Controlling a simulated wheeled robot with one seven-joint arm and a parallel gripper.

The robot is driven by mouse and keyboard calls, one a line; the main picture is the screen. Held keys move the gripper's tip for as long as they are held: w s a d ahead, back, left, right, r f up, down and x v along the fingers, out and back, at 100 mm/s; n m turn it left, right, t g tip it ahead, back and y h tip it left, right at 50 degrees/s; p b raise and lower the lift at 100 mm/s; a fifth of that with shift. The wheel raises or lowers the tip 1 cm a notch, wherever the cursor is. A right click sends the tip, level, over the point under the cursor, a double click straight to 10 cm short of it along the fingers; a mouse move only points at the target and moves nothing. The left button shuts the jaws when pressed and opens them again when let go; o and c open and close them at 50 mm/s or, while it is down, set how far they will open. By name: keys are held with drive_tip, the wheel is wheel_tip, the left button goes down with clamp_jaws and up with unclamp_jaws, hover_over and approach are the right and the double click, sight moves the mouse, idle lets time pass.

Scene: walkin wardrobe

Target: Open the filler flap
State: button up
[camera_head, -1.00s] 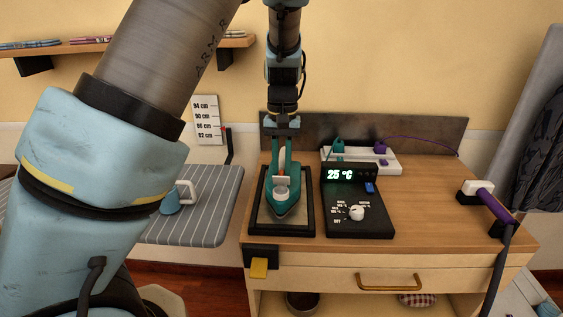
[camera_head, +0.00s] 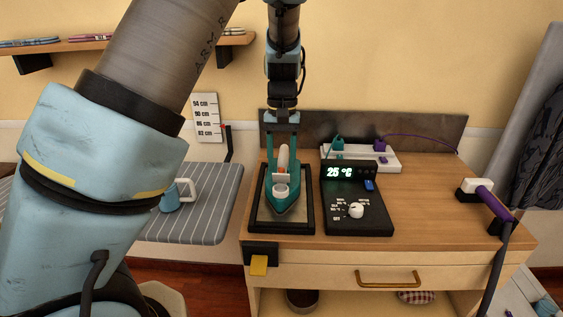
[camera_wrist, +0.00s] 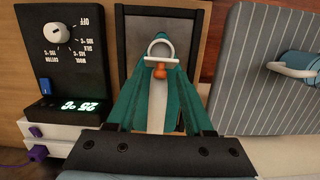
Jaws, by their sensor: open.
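A teal iron (camera_head: 283,208) lies on a dark-framed rest on the wooden cabinet, its pointed end toward the front. A pale round part (camera_head: 281,191) sits on its top near the nose, with a small orange piece behind it. In the wrist view, this part shows as a white ring (camera_wrist: 160,42) beyond the orange piece (camera_wrist: 160,71). I cannot tell clearly which part is the filler flap or whether it is open. My gripper (camera_head: 282,168) is open over the iron, pointing down, one finger to each side of its upper part. Contact cannot be made out.
A black control box (camera_head: 352,222) reading 25 °C stands right of the iron. A white power strip (camera_head: 375,159) is behind it. A striped ironing board (camera_head: 212,208) with a blue mug-like object (camera_head: 170,203) is left. A purple-handled tool (camera_head: 490,200) rests at the right edge.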

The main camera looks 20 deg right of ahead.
wheel_tip(320, 180, up, 10)
drive_tip(key=w+b, duration=0.1)
drive_tip(key=b, duration=0.1)
drive_tip(key=shift+w+d+r, duration=0.15)
drive_tip(key=shift+d+r, duration=0.05)
drive_tip(key=shift+d, duration=0.1)
drive_tip(key=shift+c, duration=0.4)
